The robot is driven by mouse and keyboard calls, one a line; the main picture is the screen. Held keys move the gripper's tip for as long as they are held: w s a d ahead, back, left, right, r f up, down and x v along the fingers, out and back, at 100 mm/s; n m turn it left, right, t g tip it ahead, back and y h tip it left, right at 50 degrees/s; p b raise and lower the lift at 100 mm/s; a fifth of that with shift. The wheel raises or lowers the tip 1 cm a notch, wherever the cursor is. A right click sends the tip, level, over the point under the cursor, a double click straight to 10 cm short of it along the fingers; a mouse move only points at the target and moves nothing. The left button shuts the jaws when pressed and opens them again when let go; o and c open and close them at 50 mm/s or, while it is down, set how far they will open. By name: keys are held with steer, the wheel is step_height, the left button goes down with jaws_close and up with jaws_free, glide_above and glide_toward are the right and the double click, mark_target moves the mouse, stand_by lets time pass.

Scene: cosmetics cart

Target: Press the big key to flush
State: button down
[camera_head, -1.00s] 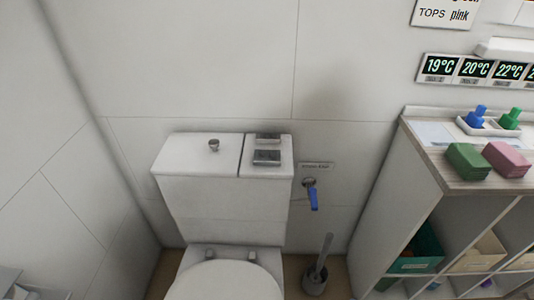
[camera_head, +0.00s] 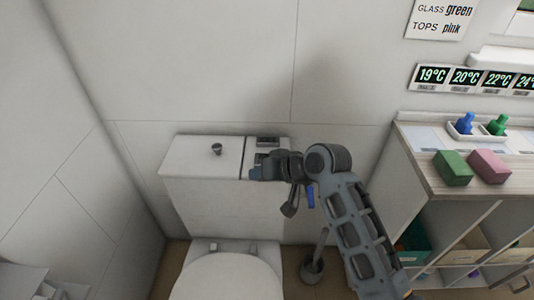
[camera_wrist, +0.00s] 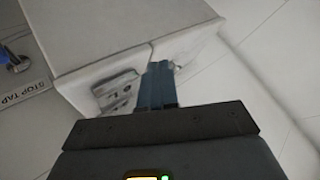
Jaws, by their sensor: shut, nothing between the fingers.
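The white toilet tank (camera_head: 208,196) stands against the wall, with two grey metal flush keys on the right part of its lid. The rear key (camera_head: 268,141) is in plain view. The front, larger key (camera_head: 261,157) is mostly hidden behind my gripper (camera_head: 254,173). My gripper is shut and empty, at the front right of the lid beside the front key. In the wrist view, the shut blue-grey fingers (camera_wrist: 158,70) reach over the lid, and a grey key-like plate (camera_wrist: 114,89) shows just left of them. I cannot tell whether they touch a key.
A blue-handled stop tap (camera_head: 310,196) is on the wall behind my arm. A toilet brush (camera_head: 312,268) stands on the floor. A shelf cart (camera_head: 385,190) with green and pink blocks is at the right.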

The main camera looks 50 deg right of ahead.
step_height(320, 180, up, 9)
steer(key=g+y+p, duration=0.1)
glide_above(259, 156)
steer(key=s+d, duration=0.1)
steer(key=s, duration=0.3)
steer(key=shift+w+f+n, duration=0.1)
steer(key=shift+w+n, duration=0.15)
steer(key=shift+n, duration=0.05)
steer(key=shift+f, duration=0.15)
step_height(259, 156, down, 7)
steer(key=b, duration=0.7)
steer(key=shift+f+b, duration=0.35)
steer(key=shift+f, duration=0.45)
steer(key=shift+f, duration=0.15)
steer(key=shift+f, duration=0.25)
